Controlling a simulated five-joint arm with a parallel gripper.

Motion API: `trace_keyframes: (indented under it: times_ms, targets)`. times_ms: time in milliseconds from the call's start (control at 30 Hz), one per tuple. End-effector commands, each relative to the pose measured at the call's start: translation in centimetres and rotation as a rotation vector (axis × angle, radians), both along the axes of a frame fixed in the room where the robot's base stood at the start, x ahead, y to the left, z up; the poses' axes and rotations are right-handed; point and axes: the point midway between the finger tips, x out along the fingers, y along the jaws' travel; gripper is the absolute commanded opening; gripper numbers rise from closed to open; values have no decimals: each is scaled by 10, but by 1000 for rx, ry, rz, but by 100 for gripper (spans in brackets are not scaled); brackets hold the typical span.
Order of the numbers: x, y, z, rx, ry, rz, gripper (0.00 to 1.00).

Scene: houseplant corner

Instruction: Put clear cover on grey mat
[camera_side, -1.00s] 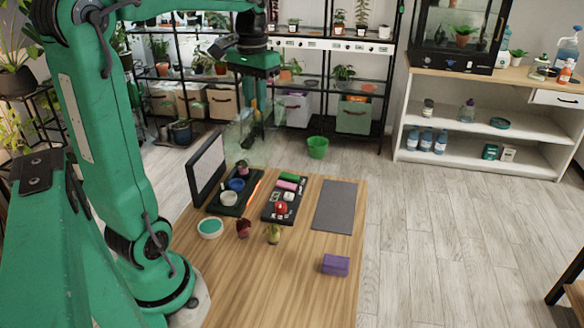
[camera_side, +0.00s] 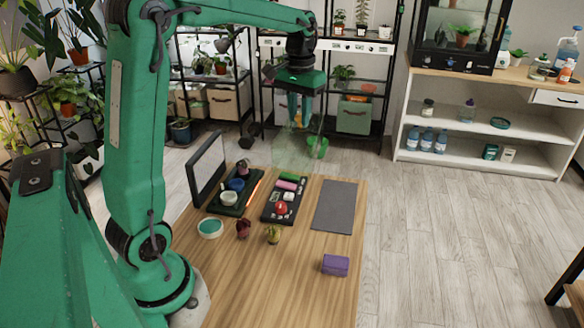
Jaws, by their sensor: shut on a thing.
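The clear cover (camera_side: 293,152) is a see-through, faintly green dome, hard to make out against the floor. My gripper (camera_side: 298,122) is shut on its top and holds it in the air above the far end of the table, behind the black tray. The grey mat (camera_side: 336,206) lies flat and bare on the right side of the wooden table. The cover is to the left of the mat in the picture and higher up. The exact contact of the fingers with the cover is too small to see clearly.
A green tray (camera_side: 218,208) with cups and a black tray (camera_side: 268,214) with small items stand left of the mat. A purple block (camera_side: 335,265), small plants (camera_side: 274,234) and a teal-filled bowl (camera_side: 210,228) are nearer. A dark upright panel (camera_side: 206,168) edges the table's left.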

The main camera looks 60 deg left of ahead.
Motion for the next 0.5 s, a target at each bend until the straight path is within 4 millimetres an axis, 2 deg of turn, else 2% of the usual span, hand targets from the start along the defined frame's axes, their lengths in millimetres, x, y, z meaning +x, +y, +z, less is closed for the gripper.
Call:
trace_keyframes:
  times_ms: [33,200,333,500]
  targets:
    - [13,-7,-9,-2,4,-4,0]
    - [48,-28,-35,-1,3,-5,0]
    - [68,-43,-52,-1,2,-5,0]
    - [83,-56,-66,0,0,-3,0]
